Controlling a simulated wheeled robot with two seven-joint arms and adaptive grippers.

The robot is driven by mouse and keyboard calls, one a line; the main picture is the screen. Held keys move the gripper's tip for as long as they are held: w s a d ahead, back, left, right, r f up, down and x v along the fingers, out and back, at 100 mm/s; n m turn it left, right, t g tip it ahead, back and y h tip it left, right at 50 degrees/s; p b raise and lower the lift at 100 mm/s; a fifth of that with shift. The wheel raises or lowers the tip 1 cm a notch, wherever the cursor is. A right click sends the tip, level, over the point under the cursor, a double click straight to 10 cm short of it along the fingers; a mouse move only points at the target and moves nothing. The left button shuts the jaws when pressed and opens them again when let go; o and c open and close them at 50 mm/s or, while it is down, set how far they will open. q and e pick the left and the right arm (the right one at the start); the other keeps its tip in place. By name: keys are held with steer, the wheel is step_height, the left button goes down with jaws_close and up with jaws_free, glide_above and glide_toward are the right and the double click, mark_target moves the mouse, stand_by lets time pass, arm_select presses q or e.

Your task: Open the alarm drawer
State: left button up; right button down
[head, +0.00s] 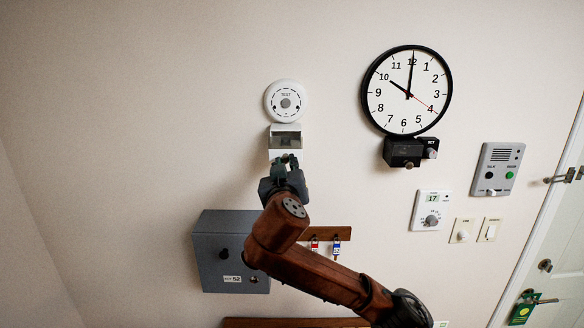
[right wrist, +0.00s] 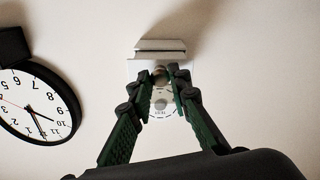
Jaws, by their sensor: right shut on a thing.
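The round white alarm (head: 286,101) marked TEST is on the wall. Directly below it is the white alarm drawer (head: 285,129); a darker hollow shows between its upper edge and its front, so it looks at least partly pulled out. My right gripper (head: 286,160) is at the drawer's front, its fingers shut on the small knob there. In the right wrist view, turned upside down, the drawer (right wrist: 160,47) is above the fingertips, and the knob (right wrist: 159,71) sits between them. The alarm (right wrist: 160,104) shows between the fingers. My left gripper is not in view.
A clock (head: 407,90) with a black box (head: 402,152) below hangs to the right. A grey key box (head: 228,235) and a key rack (head: 330,233) are below, close to my right arm. An intercom (head: 497,168), a thermostat (head: 431,210) and a door are further right.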

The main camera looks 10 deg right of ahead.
steer(key=shift+s+d+r, duration=0.1)
steer(key=shift+s+r, duration=0.1)
steer(key=shift+s, duration=0.1)
steer(key=shift+w, duration=0.15)
steer(key=shift+w+f, duration=0.1)
steer(key=shift+w, duration=0.2)
steer(key=c, duration=2.1)
jaws_free()
steer(key=shift+s, duration=0.1)
steer(key=shift+o, duration=1)
steer(key=shift+s, duration=0.15)
steer(key=shift+o, duration=0.5)
steer(key=shift+w+a+f, duration=0.1)
steer(key=shift+w+a, duration=0.1)
steer(key=shift+w, duration=0.05)
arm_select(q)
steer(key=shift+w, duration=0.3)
arm_select(e)
steer(key=s+a, duration=0.2)
steer(key=s, duration=1)
steer(key=shift+a, duration=0.15)
